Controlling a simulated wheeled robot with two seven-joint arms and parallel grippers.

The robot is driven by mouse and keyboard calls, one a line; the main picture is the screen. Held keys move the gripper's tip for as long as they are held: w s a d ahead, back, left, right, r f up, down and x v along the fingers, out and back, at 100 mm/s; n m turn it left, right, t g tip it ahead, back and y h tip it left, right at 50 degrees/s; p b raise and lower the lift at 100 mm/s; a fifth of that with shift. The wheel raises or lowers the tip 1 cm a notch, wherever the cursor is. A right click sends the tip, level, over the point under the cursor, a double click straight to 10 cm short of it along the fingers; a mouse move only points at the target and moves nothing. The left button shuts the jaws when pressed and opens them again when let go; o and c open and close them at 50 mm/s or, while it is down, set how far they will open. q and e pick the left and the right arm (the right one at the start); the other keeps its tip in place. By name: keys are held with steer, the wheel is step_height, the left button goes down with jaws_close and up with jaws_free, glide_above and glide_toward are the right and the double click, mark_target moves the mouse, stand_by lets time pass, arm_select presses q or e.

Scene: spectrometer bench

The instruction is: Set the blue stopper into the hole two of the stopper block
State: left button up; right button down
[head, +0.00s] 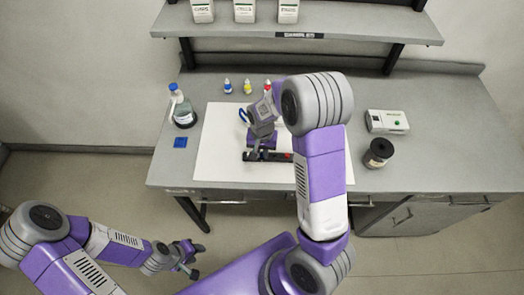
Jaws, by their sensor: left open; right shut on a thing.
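A dark, narrow bar (281,157) with a red patch lies on the white mat; it looks like the stopper block, but its holes are too small to tell apart. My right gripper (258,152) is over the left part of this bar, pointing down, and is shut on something. The arm and fingers hide what it holds, and I cannot make out the blue stopper. I cannot tell whether the held thing touches the bar. My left gripper (188,262) is open and empty, low at the left, in front of the bench and apart from it.
The white mat (222,150) covers the bench middle. Small blue, yellow and red-capped bottles (247,87) stand behind. A white device (387,121) and a black cylinder (378,152) stand right.

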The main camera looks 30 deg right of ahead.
steer(key=shift+f, duration=0.1)
stand_by(0.3)
steer(key=c, duration=1)
jaws_free()
steer(key=shift+c, duration=0.2)
steer(key=shift+s, duration=0.1)
steer(key=shift+d+f, duration=0.1)
steer(key=r+p, duration=0.1)
steer(key=r, duration=0.7)
steer(key=shift+a, duration=0.2)
steer(key=shift+w, duration=0.2)
